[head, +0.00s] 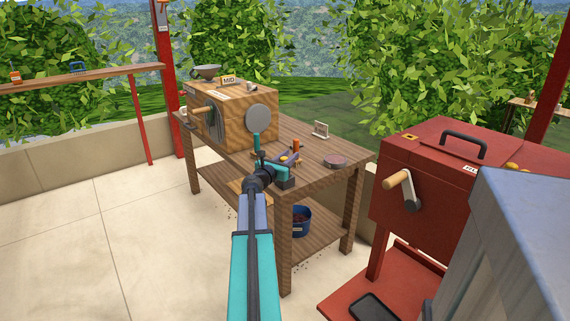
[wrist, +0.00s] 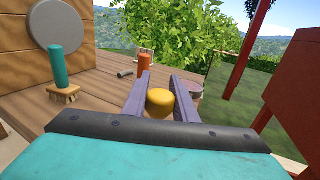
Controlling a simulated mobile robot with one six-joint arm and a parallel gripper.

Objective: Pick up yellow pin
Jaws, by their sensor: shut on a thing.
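The yellow pin (wrist: 160,102) shows in the wrist view as a rounded yellow knob between my two fingers. My gripper (wrist: 160,84) is shut on it, with one finger along each side. The lower part of the pin is hidden behind the gripper body, so I cannot tell if it touches anything below. In the head view my gripper (head: 290,160) is over the front part of the wooden table (head: 320,176). The pin is too small to make out clearly there.
A wooden machine (head: 238,115) with a round grey disc stands at the table's back left. A teal-handled brush (wrist: 60,74), an orange cylinder (wrist: 144,68) and a round tin (head: 334,161) stand on the table. A red machine (head: 425,180) stands to the right.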

